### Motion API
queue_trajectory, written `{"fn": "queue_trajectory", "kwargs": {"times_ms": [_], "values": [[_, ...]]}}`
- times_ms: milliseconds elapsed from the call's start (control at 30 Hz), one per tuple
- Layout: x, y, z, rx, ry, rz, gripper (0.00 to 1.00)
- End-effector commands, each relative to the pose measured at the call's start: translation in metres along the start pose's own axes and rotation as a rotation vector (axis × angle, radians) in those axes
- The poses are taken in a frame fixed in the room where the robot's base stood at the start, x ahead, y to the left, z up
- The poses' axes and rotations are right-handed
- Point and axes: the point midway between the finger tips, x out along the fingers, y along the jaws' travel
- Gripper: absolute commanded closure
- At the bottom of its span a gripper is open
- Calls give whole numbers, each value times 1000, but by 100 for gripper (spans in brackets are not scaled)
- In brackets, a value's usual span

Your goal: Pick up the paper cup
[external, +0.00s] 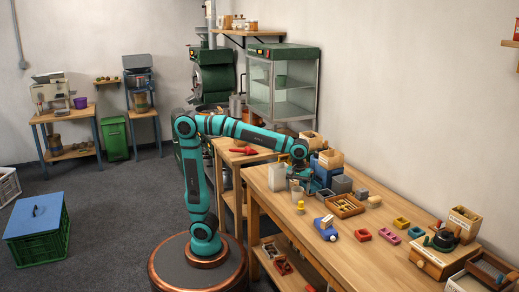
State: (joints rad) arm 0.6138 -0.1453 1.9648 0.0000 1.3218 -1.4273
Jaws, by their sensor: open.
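My gripper (301,167) hangs from the teal arm over the far left part of the wooden workbench. It is small in the picture and reads as open, with nothing visible held in it. A pale, off-white cup-like container (277,179) stands upright at the bench's left edge, just left of and below my gripper. A smaller translucent cup-like piece (297,194) stands in front of it. I cannot tell for certain which one is the paper cup. The fingertips partly blend into the things behind them.
A blue device (321,178) and grey blocks (342,184) stand close right of my gripper. A wooden divided tray (345,206), a blue-and-white item (325,228) and small coloured trays (390,236) lie further along the workbench (330,262). A glass cabinet (282,82) stands behind.

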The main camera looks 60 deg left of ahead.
Motion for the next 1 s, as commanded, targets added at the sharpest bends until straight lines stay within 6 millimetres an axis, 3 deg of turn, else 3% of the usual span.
{"fn": "queue_trajectory", "kwargs": {"times_ms": [200,433,700,1000], "values": [[28,0,1,0,0,-1,19],[29,1,1,0,0,0,19],[29,1,1,0,0,0,65],[26,1,1,0,0,1,66]]}}
